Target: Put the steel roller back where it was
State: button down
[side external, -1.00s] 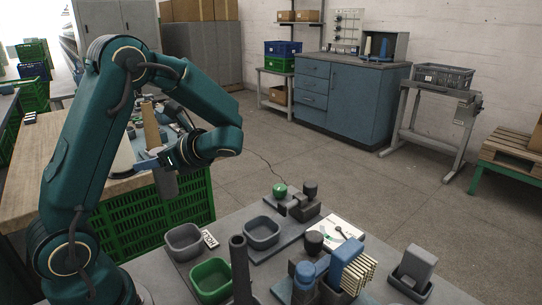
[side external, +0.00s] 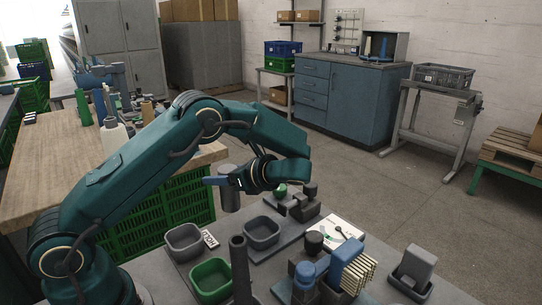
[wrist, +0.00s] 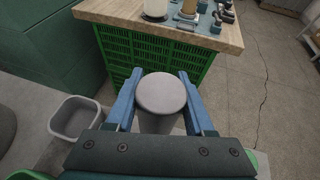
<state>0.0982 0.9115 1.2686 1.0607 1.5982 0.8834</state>
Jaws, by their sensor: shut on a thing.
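The steel roller (side external: 229,198) is a plain grey cylinder. My gripper (side external: 222,182) is shut on it and holds it upright in the air, near the back left edge of the grey work table. In the wrist view the roller (wrist: 161,96) stands between the two blue fingers of my gripper (wrist: 160,78), its round top facing the camera. No contact between the roller and any surface shows.
A grey bin (side external: 184,240), a second grey bin (side external: 262,232) and a green bin (side external: 210,279) are on the table. A dark upright post (side external: 239,268) stands in front. Small fixtures fill the right side. A wooden-topped bench (side external: 60,165) is behind.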

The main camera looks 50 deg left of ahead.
jog(key=shift+w+d+f, duration=0.15)
jog(key=shift+f, duration=1.95)
jog(key=shift+c, duration=1.4)
grip_release()
jog(key=shift+f, duration=0.15)
